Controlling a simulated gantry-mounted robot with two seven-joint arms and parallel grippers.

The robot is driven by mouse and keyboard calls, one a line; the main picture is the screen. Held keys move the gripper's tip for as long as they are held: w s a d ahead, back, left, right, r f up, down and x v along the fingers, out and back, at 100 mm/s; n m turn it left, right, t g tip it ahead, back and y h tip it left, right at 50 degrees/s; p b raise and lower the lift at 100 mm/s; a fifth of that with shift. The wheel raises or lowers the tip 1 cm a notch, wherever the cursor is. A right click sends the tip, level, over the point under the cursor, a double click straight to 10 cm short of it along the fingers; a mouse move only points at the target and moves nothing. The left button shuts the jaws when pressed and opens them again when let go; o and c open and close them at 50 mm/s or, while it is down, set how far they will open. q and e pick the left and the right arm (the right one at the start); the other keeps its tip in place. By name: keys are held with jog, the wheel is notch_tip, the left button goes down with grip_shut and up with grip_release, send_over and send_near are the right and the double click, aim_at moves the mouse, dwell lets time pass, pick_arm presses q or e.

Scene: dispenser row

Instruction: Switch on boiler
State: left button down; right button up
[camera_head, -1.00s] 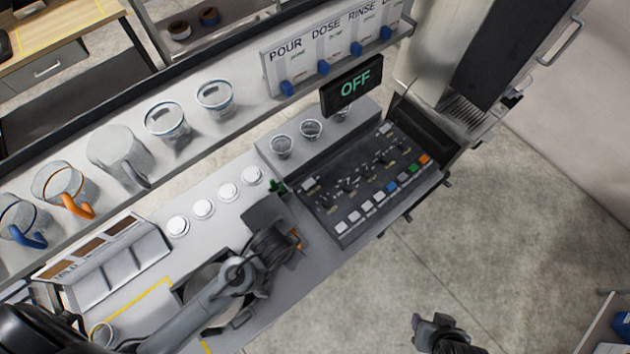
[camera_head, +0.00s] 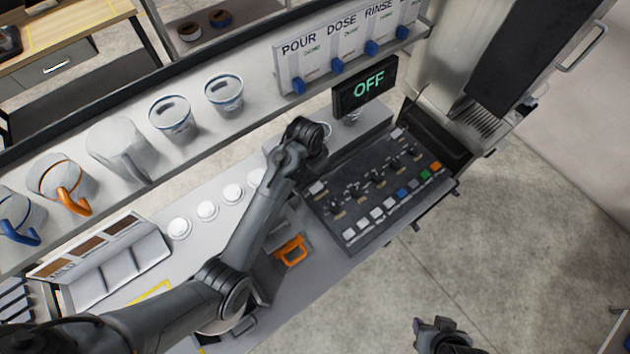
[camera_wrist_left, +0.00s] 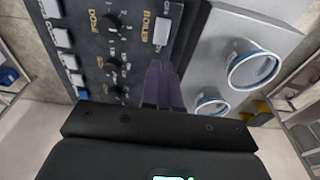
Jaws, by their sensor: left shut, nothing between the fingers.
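The boiler switch (camera_wrist_left: 163,28) is a white rocker beside the lettering BOILER in the left wrist view. In the head view a white switch (camera_head: 318,187) shows at the dark control panel's (camera_head: 345,165) left corner. A black display (camera_head: 366,86) reads OFF in green. My left gripper (camera_wrist_left: 160,68) is shut and empty, its dark fingertips pointing at the panel just below the switch in the wrist view; I cannot tell whether they touch the panel. In the head view my wrist hides those fingers. My right gripper (camera_head: 437,330) hangs over the floor, away from the counter.
Several knobs and a row of white and coloured buttons (camera_head: 405,194) share the panel. Glass cups (camera_wrist_left: 255,68) stand close beside it. An orange-handled thing (camera_head: 292,249) lies below my left arm. Mugs (camera_head: 170,117) line the shelf, near the blue-levered dispensers (camera_head: 298,86).

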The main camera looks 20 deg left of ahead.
aim_at(319, 186)
jog(key=shift+a, duration=0.1)
dwell(0.3)
pick_arm(q)
jog(key=f, duration=0.6)
jog(key=w+f, duration=0.1)
jog(key=f, duration=0.3)
jog(key=shift+w+d, duration=0.1)
jog(key=shift+d, duration=0.25)
pick_arm(e)
jog(key=shift+r, duration=0.15)
pick_arm(q)
jog(key=shift+r, duration=0.1)
jog(key=shift+a+p, duration=0.1)
jog(key=shift+p, duration=0.2)
pick_arm(e)
jog(key=shift+s+r, duration=0.1)
jog(key=shift+r, duration=0.05)
